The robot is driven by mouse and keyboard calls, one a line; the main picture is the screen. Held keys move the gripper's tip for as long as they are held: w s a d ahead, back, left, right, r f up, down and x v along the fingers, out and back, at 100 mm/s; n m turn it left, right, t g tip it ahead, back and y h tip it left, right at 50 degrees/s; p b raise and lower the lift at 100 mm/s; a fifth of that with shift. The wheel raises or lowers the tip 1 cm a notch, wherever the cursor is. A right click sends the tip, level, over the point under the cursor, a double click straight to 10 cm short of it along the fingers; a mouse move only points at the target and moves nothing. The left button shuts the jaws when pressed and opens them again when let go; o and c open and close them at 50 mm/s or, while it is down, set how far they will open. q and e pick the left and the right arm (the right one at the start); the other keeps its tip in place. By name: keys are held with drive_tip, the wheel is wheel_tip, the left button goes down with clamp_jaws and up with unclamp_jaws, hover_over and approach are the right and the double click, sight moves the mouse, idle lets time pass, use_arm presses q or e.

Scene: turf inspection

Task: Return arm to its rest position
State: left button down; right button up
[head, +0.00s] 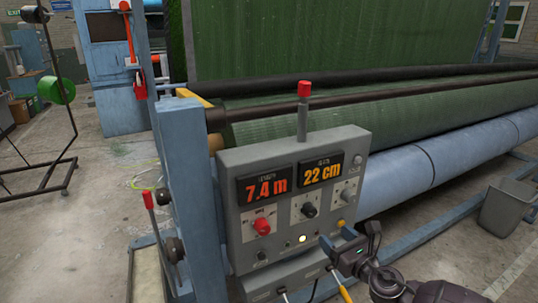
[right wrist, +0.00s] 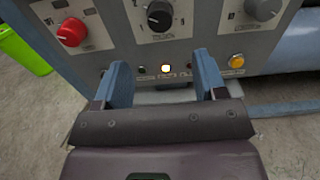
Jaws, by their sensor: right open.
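My right gripper (head: 350,238) is in front of the lower right part of a grey control panel (head: 235,162). Its blue fingers are apart with nothing between them, and they also show in the right wrist view (right wrist: 165,82). In that view the panel's white lit button (right wrist: 165,68) sits between the fingers, with an orange button (right wrist: 237,61) just right of the right finger. I cannot tell whether a finger touches the panel. The panel's displays read 7.4 m (head: 266,187) and 22 cm (head: 322,171). My left gripper is not in view.
A blue machine post (head: 190,180) stands left of the panel. Green turf rollers (head: 400,112) and a blue roller (head: 430,155) run to the right. A grey bin (head: 507,208) stands at the right edge. A lever with a red knob (head: 148,200) is at the post's left.

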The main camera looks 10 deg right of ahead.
drive_tip(key=s+d+f+n+g+h, duration=0.1)
drive_tip(key=s+f+n+h, duration=0.1)
drive_tip(key=s+f+n, duration=0.4)
drive_tip(key=s+d+f+n+g+h, duration=0.1)
drive_tip(key=s+f+n+g+h, duration=0.1)
drive_tip(key=s+f+n, duration=0.5)
drive_tip(key=s+d+f+n+g+h+b, duration=0.1)
drive_tip(key=s+f+n, duration=0.5)
drive_tip(key=s+n, duration=0.8)
drive_tip(key=d+n+g+h, duration=0.1)
drive_tip(key=n, duration=0.4)
drive_tip(key=shift+s+f+n, duration=0.15)
drive_tip(key=shift+f+n, duration=0.15)
drive_tip(key=shift+f, duration=0.1)
